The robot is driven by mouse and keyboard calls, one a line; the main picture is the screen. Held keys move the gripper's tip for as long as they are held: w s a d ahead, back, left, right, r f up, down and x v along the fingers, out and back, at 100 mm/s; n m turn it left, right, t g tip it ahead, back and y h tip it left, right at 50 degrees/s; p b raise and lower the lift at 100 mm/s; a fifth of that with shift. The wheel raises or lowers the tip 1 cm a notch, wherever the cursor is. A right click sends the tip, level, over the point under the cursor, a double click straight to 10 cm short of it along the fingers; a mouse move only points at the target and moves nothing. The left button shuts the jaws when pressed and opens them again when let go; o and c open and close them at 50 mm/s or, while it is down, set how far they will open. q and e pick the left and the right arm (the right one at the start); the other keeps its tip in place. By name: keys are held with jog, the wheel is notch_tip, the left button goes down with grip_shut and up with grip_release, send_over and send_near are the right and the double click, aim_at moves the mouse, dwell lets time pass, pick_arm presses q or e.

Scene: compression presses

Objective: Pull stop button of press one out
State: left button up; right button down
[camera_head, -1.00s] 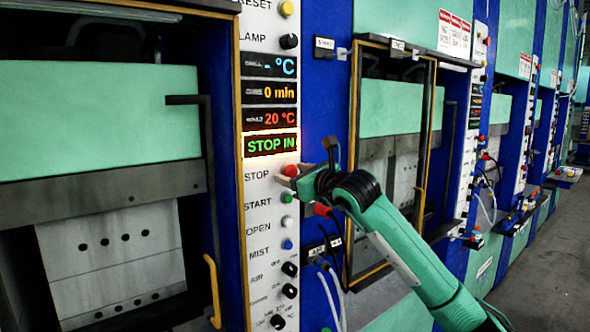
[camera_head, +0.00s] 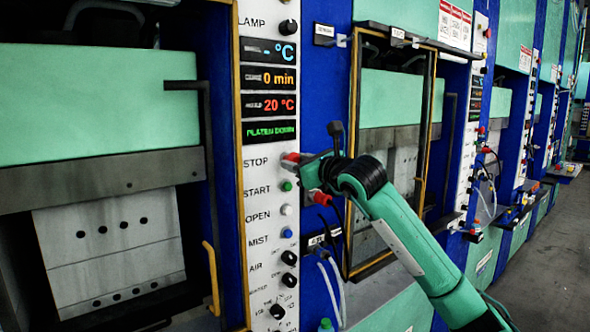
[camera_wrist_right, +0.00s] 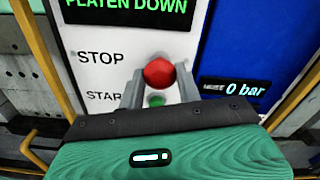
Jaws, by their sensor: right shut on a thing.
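The red stop button (camera_head: 291,158) sits on the white control panel (camera_head: 256,218) of the near press, beside the STOP label. It shows larger in the right wrist view as a round red knob (camera_wrist_right: 159,73). My right gripper (camera_head: 298,163) is at the button, with its two fingers (camera_wrist_right: 160,92) on either side of it, shut on it. The fingers partly cover the button in the head view. The status display (camera_head: 269,131) reads PLATEN DOWN in green. My left gripper is in neither view.
Below are the green start button (camera_head: 287,186), white open button (camera_head: 286,210) and blue mist button (camera_head: 287,233). A yellow handle (camera_head: 211,278) stands left of the panel. A red-tipped fitting (camera_head: 321,198) and hoses are close under my right gripper. More presses line the right.

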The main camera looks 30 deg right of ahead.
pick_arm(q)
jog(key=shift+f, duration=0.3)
pick_arm(e)
jog(key=shift+f, duration=0.1)
jog(key=c, duration=1.1)
grip_release()
jog(key=shift+s, duration=0.1)
jog(key=shift+c, duration=0.2)
jog(key=shift+o, duration=1)
jog(key=shift+s, duration=0.2)
pick_arm(q)
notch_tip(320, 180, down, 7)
jog(key=b, duration=0.6)
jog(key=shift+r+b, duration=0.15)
jog(key=shift+b, duration=0.2)
pick_arm(e)
jog(key=s+d, duration=0.1)
jog(key=s, duration=1.2)
jog(key=shift+s, duration=0.4)
